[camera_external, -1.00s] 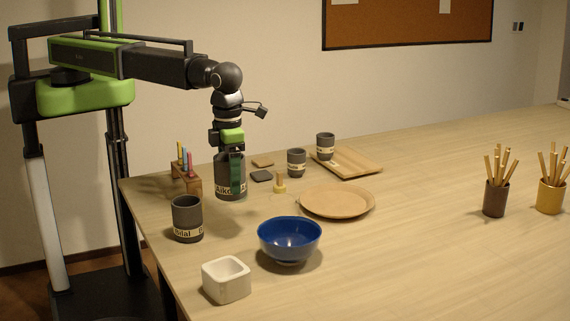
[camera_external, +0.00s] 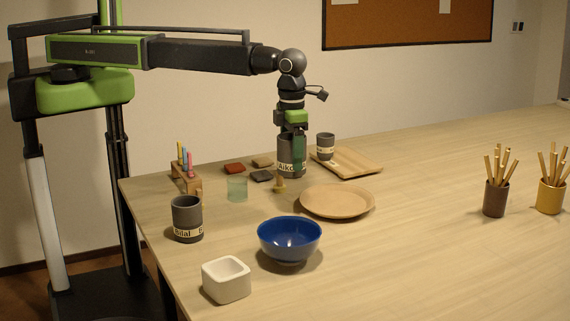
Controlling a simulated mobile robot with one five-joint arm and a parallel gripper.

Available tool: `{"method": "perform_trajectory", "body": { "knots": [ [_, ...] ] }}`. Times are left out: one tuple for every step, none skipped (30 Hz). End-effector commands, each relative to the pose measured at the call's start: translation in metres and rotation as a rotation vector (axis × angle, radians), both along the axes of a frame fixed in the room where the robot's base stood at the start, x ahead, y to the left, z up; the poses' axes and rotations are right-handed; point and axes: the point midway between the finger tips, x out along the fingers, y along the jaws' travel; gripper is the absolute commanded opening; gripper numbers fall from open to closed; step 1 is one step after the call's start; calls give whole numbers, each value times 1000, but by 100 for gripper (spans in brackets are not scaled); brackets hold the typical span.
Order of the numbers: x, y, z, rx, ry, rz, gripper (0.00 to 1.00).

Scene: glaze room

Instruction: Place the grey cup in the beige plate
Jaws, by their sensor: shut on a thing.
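My gripper (camera_external: 293,135) is shut on a dark grey cup (camera_external: 285,162) with a light label band reading "Aiko". The cup is upright, held near the back left side of the round beige plate (camera_external: 338,202). In the picture the cup is above the plate's back left rim and not over its middle. I cannot tell its exact height over the table. The plate lies flat and empty. A similar grey cup labelled "Bilal" (camera_external: 187,219) stands at the front left. Another grey cup (camera_external: 325,147) stands on a wooden tray.
The wooden tray (camera_external: 360,166) lies behind the plate. A small wooden stamp (camera_external: 280,186) stands beside the plate. Small tiles (camera_external: 234,168) lie left.

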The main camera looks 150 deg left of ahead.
Motion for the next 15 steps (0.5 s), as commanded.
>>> {"method": "perform_trajectory", "body": {
  "knots": [
    [0, 17, -18, 0, 0, 4, 15],
    [-1, 25, -23, 0, 0, 3, 15],
    [-2, 35, -29, 0, 0, 3, 15],
    [-3, 42, -33, 0, 0, 4, 15],
    [-4, 48, -36, 0, 0, 3, 15],
    [-5, 55, -40, 0, 0, 2, 15],
    [-6, 60, -42, 0, 0, 1, 15],
    [-7, 64, -43, 0, 0, 1, 15],
    [-8, 68, -44, 0, 0, 2, 15],
    [-8, 69, -45, 0, 0, 1, 15],
    [-9, 71, -45, 0, 0, 1, 15],
    [-9, 71, -45, 0, 0, 1, 15],
    [-9, 71, -44, 0, 0, 0, 15],
    [-9, 71, -44, 0, 0, 0, 15],
    [-9, 71, -45, 0, 0, 0, 15]
  ]
}}
